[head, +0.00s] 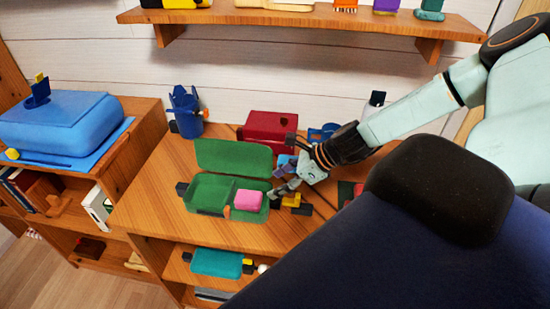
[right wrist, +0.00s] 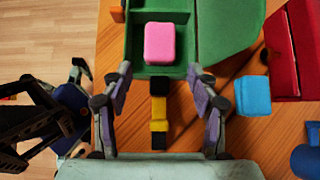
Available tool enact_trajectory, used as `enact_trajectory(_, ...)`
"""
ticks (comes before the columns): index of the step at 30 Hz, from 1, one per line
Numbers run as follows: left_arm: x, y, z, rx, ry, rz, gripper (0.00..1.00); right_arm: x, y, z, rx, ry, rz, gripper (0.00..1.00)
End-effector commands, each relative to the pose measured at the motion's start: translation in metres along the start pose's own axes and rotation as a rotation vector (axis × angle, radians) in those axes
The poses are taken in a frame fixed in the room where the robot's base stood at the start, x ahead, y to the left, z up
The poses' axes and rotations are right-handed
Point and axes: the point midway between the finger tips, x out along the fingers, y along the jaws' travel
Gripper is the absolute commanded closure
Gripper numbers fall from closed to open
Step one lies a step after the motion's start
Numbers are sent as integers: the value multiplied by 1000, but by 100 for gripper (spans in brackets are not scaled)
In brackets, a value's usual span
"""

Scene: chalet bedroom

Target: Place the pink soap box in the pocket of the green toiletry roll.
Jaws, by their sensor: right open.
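The pink soap box (head: 248,201) sits in the right compartment of the open green toiletry roll (head: 204,194), whose lid (head: 233,157) stands up at the back. In the right wrist view, the pink box (right wrist: 159,43) lies within the roll's green walls (right wrist: 141,71), touching neither finger. My right gripper (head: 284,178) is open and empty, just right of the roll. In the right wrist view its fingers (right wrist: 160,98) are apart, with a yellow-and-black item (right wrist: 158,126) below and between them. My left gripper does not show.
A dark red box (head: 270,126) and a blue cup (head: 186,112) stand behind the roll. A light blue block (right wrist: 253,96) lies close to my right fingers. A blue case (head: 60,122) sits on the left cabinet. Bare wood (head: 150,200) lies left of the roll.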

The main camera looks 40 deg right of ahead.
Motion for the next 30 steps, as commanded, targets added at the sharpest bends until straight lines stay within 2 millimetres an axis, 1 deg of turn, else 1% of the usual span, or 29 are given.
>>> enact_trajectory(1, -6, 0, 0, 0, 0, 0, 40, -4, 0, 2, 1, 0, 0, 40)
enact_trajectory(7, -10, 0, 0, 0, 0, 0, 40, -6, 1, 0, -10, 6, 2, 40)
enact_trajectory(11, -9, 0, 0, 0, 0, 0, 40, 0, 14, -6, -138, 77, 22, 40)
enact_trajectory(14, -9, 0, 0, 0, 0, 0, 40, 8, 35, -17, -343, 180, 62, 40)
enact_trajectory(15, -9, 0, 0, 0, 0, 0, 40, 11, 46, -22, -441, 223, 86, 40)
enact_trajectory(21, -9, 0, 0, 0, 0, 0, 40, 20, 97, -49, -900, 386, 232, 40)
enact_trajectory(23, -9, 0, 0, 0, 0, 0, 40, 21, 113, -58, -1034, 421, 285, 40)
enact_trajectory(26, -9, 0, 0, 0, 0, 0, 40, 21, 142, -74, -1267, 463, 391, 40)
enact_trajectory(30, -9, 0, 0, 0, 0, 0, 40, 15, 185, -97, -1602, 483, 563, 40)
